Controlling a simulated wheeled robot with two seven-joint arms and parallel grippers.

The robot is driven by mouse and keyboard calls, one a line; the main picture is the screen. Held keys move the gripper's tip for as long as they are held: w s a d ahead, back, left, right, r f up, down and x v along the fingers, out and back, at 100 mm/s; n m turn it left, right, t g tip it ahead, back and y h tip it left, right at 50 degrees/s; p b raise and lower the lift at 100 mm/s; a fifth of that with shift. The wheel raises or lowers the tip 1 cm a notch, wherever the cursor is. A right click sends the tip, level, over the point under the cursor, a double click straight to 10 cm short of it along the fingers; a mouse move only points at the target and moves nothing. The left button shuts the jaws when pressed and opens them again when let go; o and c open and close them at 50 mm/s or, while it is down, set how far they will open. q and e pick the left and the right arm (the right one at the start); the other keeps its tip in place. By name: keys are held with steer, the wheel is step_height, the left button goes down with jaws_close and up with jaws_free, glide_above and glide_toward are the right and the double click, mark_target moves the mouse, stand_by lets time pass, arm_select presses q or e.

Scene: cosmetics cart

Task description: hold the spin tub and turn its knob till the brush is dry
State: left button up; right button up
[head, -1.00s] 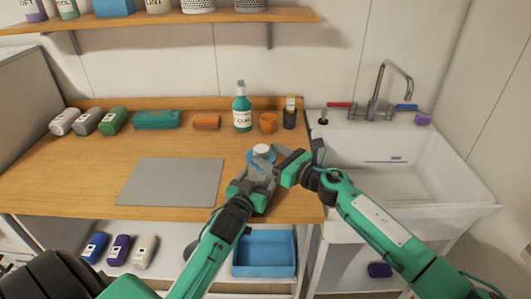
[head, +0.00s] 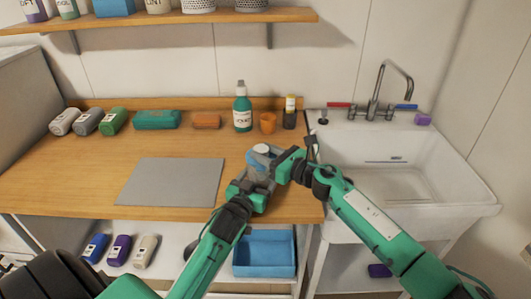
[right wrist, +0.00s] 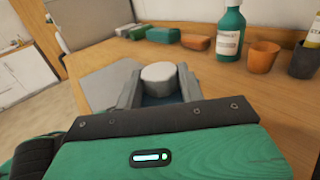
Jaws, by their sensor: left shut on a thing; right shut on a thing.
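The spin tub (head: 256,162) is a small see-through bluish vessel near the counter's front edge, left of the sink. Its round white knob (head: 262,149) is on top and also shows in the right wrist view (right wrist: 159,76). My left gripper (head: 257,173) is shut on the tub from the front. My right gripper (head: 274,160) comes in from the right and is shut on the knob; in the right wrist view its fingers (right wrist: 158,88) stand on both sides of it. The brush cannot be made out; the tub's inside is mostly hidden by the grippers.
A grey mat (head: 172,182) lies left of the tub. Behind the tub stand a teal pump bottle (head: 242,112), an orange cup (head: 267,123) and a dark cup (head: 289,119). The white sink (head: 400,170) is on the right. A blue bin (head: 264,254) sits below.

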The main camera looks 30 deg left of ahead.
steer(key=shift+w+n+g, duration=0.25)
steer(key=shift+n+g, duration=0.65)
steer(key=shift+g, duration=0.5)
steer(key=shift+w+n+g, duration=0.2)
steer(key=shift+n+g, duration=0.7)
steer(key=shift+g, duration=0.5)
steer(key=shift+n+g, duration=0.3)
steer(key=shift+g, duration=0.2)
steer(key=shift+s, duration=0.1)
steer(key=o, duration=1)
steer(key=v, duration=1.2)
steer(key=shift+r, duration=0.15)
